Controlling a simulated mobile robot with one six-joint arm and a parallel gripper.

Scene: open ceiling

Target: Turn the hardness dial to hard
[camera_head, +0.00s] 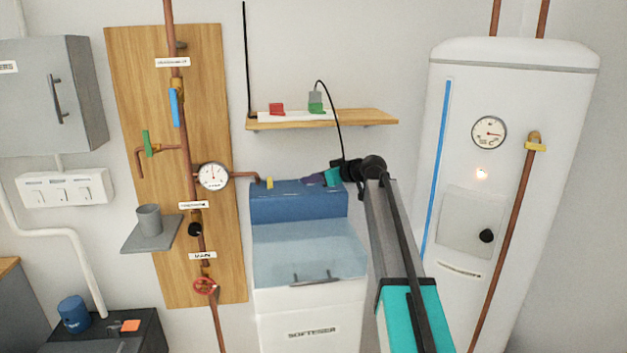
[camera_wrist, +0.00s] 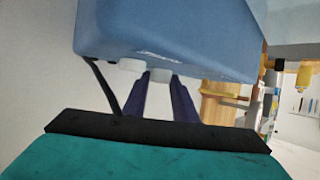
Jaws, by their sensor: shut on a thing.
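The water softener (camera_head: 312,328) stands in the middle of the head view, with a blue control head (camera_head: 290,208) on top. My gripper (camera_head: 314,179) reaches in from the right at the top of that head. In the wrist view the blue head (camera_wrist: 170,35) fills the upper part. My gripper's two dark purple fingers (camera_wrist: 160,92) reach to its edge, shut on a white knob (camera_wrist: 160,75), which I take for the hardness dial. A second white knob (camera_wrist: 130,65) sits just left, outside the fingers. The dial's marks and pointer are not readable.
A shelf (camera_head: 360,117) with a red and a green item is above the softener. A pressure gauge (camera_head: 212,176) and copper pipes are left. A white tank (camera_head: 510,85) stands close on the right.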

